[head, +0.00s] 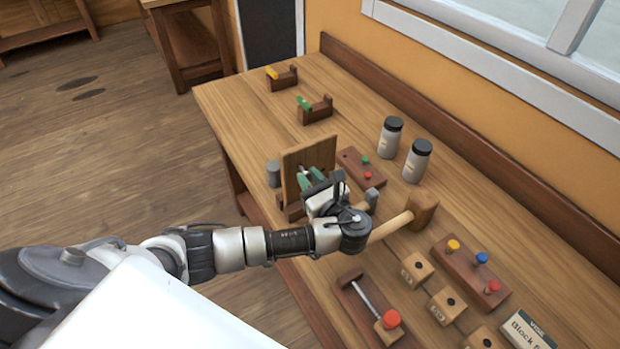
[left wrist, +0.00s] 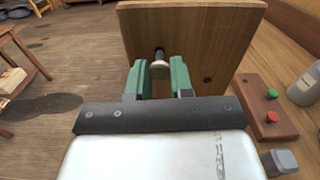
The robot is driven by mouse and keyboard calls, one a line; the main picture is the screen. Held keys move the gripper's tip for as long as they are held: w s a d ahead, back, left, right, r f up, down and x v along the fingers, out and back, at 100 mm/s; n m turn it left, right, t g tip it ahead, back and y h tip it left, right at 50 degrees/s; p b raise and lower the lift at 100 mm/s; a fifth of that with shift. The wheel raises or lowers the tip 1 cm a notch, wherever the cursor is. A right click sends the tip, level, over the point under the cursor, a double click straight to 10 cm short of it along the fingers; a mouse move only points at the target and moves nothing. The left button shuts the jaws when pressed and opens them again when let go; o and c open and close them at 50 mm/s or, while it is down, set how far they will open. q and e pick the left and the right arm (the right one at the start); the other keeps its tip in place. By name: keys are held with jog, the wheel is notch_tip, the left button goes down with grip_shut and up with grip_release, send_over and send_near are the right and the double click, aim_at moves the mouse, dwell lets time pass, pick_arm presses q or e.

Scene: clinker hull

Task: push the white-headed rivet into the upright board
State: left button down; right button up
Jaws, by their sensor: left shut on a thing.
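The upright board (head: 307,158) stands on the bench in the head view, with my left gripper (head: 308,180) close in front of its face. In the left wrist view, the board (left wrist: 190,40) fills the top middle. The white-headed rivet (left wrist: 160,69) is between the green fingertips of my left gripper (left wrist: 160,78), which is shut on it. The rivet's dark shank points at the board and meets a dark spot on its face. How deep the shank sits is hidden. Another dark hole shows lower right on the board. My right gripper is not in view.
A wooden mallet (head: 423,210) lies right of my gripper. A rack with green and red pegs (head: 361,168) and two dark-lidded jars (head: 417,160) stand behind. Blocks, a peg rack (head: 470,272) and a red-knobbed tool (head: 391,319) occupy the near right. The bench is clear between the board and far stands.

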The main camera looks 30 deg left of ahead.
pick_arm(q)
jog(key=shift+w+a, duration=0.35)
jog(key=shift+a, duration=0.25)
jog(key=c, duration=1.3)
grip_release()
jog(key=o, duration=0.4)
jog(key=shift+a, duration=0.1)
jog(key=shift+s+d+r+p, duration=0.1)
jog(key=shift+s+d+p, duration=0.1)
jog(key=shift+d+p, duration=0.3)
jog(key=p+v, duration=0.3)
jog(key=v, duration=0.4)
